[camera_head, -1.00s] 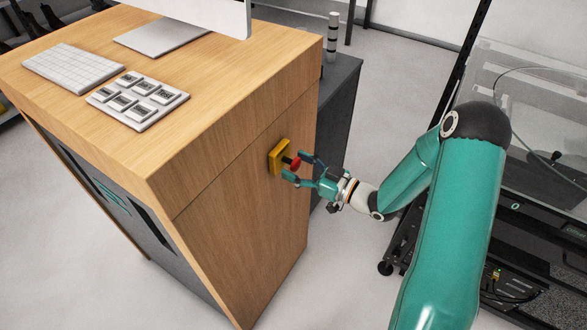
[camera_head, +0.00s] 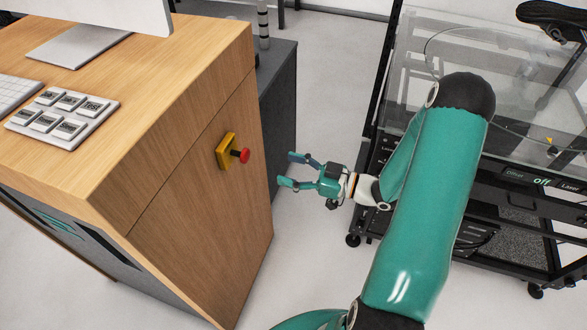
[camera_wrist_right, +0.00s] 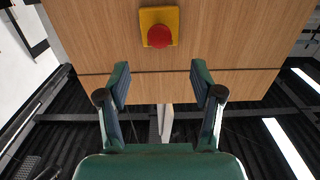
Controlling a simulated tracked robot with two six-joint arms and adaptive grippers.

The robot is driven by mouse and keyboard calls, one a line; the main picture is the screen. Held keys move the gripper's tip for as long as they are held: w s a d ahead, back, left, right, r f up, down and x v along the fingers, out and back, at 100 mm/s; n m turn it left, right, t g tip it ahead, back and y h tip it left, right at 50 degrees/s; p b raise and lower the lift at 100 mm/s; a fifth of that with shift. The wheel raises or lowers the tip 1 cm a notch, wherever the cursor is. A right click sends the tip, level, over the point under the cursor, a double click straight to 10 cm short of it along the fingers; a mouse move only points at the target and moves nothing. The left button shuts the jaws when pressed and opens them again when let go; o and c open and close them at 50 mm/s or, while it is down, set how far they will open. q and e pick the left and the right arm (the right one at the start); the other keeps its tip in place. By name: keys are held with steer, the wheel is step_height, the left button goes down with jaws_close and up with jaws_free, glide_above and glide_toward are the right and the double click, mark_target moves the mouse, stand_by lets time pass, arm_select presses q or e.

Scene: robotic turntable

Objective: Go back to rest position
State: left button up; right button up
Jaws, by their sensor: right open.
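My right gripper (camera_head: 286,170) is open and empty. It points left toward the side panel of the wooden desk, apart from it. In the right wrist view the two fingers of the gripper (camera_wrist_right: 160,85) stand wide apart with nothing between them. A red button (camera_head: 243,156) on a yellow box (camera_head: 226,151) is fixed to the desk's side, a little left of and above the fingertips. In the right wrist view the red button (camera_wrist_right: 160,36) sits above the fingers, clear of them. My left gripper is not in view.
The wooden desk (camera_head: 190,180) fills the left side, with a button panel (camera_head: 62,117), a keyboard (camera_head: 14,92) and a monitor on top. A dark grey cabinet (camera_head: 279,120) stands behind it. A black-framed machine (camera_head: 520,178) stands at the right. Pale floor lies between.

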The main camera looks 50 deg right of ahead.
steer(key=shift+s+d, duration=0.1)
steer(key=shift+s, duration=0.15)
stand_by(0.3)
steer(key=w+a+f+m+g+h, duration=0.1)
steer(key=w+a+f+m+g, duration=0.15)
steer(key=a+f, duration=0.45)
steer(key=w+a+f+m+g+h, duration=0.2)
steer(key=w+a+f+g, duration=0.2)
steer(key=f, duration=0.4)
steer(key=s+a+f+m+g, duration=0.1)
steer(key=s+a+f+g, duration=0.3)
steer(key=s+a, duration=0.3)
steer(key=s+a+f+m+g, duration=0.1)
steer(key=s+a+f+g, duration=0.4)
steer(key=s+a, duration=0.2)
steer(key=shift+s+a+f, duration=0.15)
steer(key=shift+s+f, duration=0.2)
steer(key=shift+f, duration=0.05)
steer(key=shift+g, duration=0.25)
